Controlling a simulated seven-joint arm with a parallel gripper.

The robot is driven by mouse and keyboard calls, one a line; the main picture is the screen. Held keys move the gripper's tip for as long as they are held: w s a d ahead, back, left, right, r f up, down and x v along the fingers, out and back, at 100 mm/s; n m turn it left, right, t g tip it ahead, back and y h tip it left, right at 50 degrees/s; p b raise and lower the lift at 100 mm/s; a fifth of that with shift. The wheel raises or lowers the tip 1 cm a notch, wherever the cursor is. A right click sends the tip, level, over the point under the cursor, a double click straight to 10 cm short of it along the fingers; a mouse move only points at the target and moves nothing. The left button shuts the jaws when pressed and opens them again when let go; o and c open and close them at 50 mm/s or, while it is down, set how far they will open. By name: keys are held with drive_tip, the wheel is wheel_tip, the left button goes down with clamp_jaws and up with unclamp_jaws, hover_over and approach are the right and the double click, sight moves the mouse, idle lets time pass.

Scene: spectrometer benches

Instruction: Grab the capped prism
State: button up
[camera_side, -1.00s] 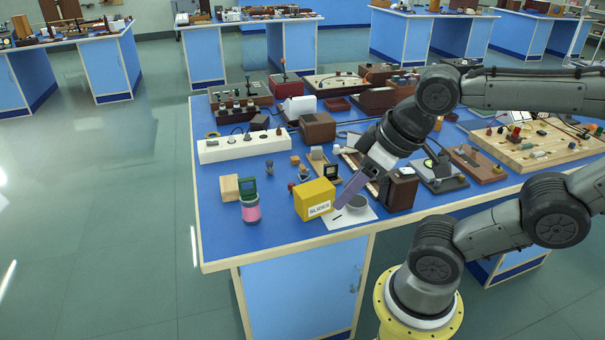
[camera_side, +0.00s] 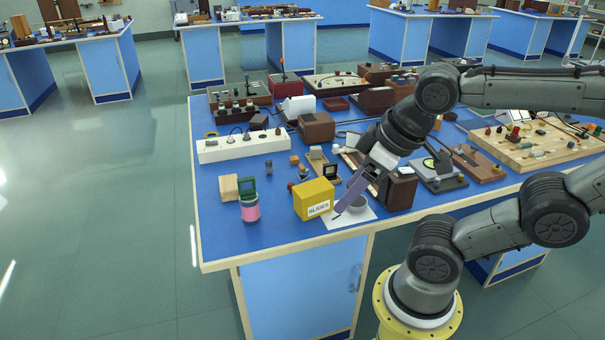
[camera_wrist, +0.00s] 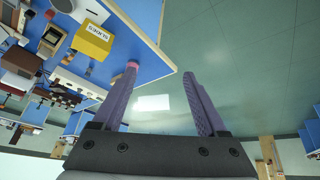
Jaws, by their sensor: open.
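I cannot tell for sure which object is the capped prism. A pink, round-sided piece with a dark top (camera_side: 250,210) stands near the bench's front left, by a dark green block (camera_side: 247,186). In the wrist view a bit of pink (camera_wrist: 133,63) shows at the left fingertip, mostly hidden by it. My gripper (camera_side: 338,211) has purple fingers, tilted down to the left, over the white sheet right of the yellow SLIDES box (camera_side: 314,200). In the wrist view my gripper (camera_wrist: 161,72) is open, with nothing seen held between its fingers.
A white power strip (camera_side: 243,146) and several instruments stand farther back. The blue bench top (camera_side: 225,240) is bare at the front left corner.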

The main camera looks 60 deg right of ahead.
drive_tip(key=w+d+r+n+g+h, duration=0.2)
drive_tip(key=w+d+r+n+h, duration=0.15)
drive_tip(key=w+d+r, duration=0.35)
drive_tip(key=w+d+f+n+g+h, duration=0.1)
drive_tip(key=w+d+g+h, duration=0.1)
drive_tip(key=w+d, duration=0.4)
drive_tip(key=w+d+f+n+g+h, duration=0.1)
drive_tip(key=w+d+f+h, duration=0.2)
drive_tip(key=w, duration=0.5)
drive_tip(key=w+d+f+n+g+h, duration=0.2)
drive_tip(key=w+d+f, duration=0.4)
drive_tip(key=w+f, duration=0.25)
wheel_tip(320, 180, down, 7)
drive_tip(key=w+d+n+g+h, duration=0.1)
drive_tip(key=w+d, duration=0.1)
drive_tip(key=g, duration=0.1)
approach(300, 168)
drive_tip(key=shift+a+r+n, duration=0.15)
drive_tip(key=shift+n, duration=0.2)
drive_tip(key=shift+f, duration=0.25)
drive_tip(key=x, duration=0.6)
drive_tip(key=shift+s, duration=0.15)
drive_tip(key=shift+x, duration=3.05)
drive_tip(key=shift+r, duration=0.15)
clamp_jaws()
